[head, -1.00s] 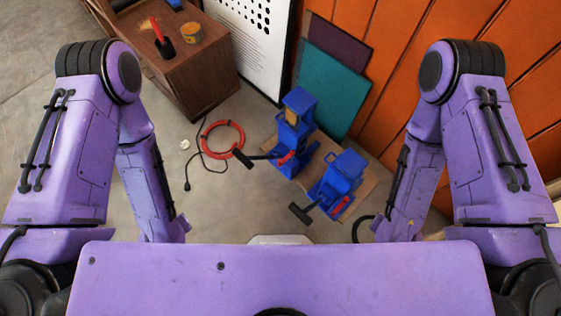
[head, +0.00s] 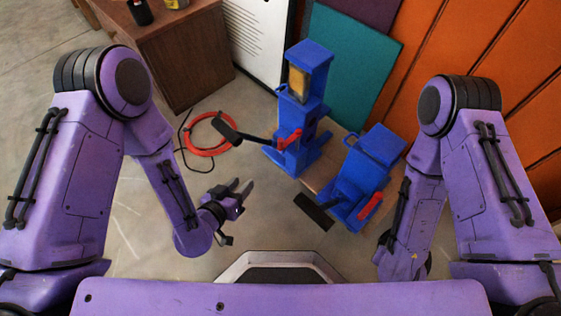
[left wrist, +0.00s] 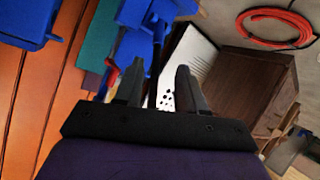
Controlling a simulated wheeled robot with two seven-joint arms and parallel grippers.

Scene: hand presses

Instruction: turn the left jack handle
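Two blue jacks stand side by side. The left jack (head: 299,110) is the taller one; its handle (head: 252,139) sticks out to the left, with a red part at the jack and a black grip at the free end. My left gripper (head: 242,187) is open and empty, in front of and below this handle, apart from it. In the left wrist view, the open fingers (left wrist: 158,72) point toward the blue jack (left wrist: 129,48), and a dark bar (left wrist: 157,62) shows between them. The right jack (head: 364,178) has a black grip and a red part. My right gripper is not seen.
The jacks stand on a low wooden board (head: 319,180) by a teal panel (head: 345,70) and an orange wall (head: 465,55). A red hose coil (head: 207,151) with a black cable lies on the floor to the left. A brown cabinet (head: 190,60) stands behind it.

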